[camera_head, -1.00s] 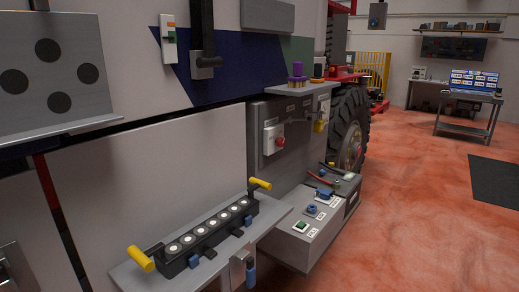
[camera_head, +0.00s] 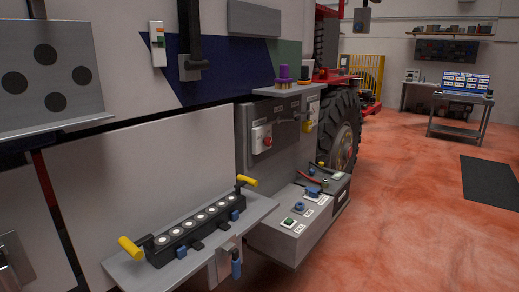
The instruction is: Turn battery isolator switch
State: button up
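A white switch box with a red knob (camera_head: 262,139) is mounted on the grey panel (camera_head: 243,160) in the side of the truck, near the middle of the view. It looks like the isolator switch, but its label is too small to read. Below and right of it, a grey box (camera_head: 285,247) on the truck's side carries a green button (camera_head: 288,222), a blue knob (camera_head: 300,207) and red cable parts. My gripper is not in view.
A shelf with a black block and yellow handles (camera_head: 131,248) juts out at lower left. A small shelf (camera_head: 285,90) with a purple part (camera_head: 284,73) sits above the switch. The truck wheel (camera_head: 338,130) is behind. Red floor (camera_head: 410,220) is open at right.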

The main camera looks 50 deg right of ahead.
aim_at(268, 142)
jog(key=u, duration=0.1)
jog(key=k, duration=1.4)
jog(key=z, duration=0.45)
jog(key=i, duration=1)
jog(key=u, duration=0.05)
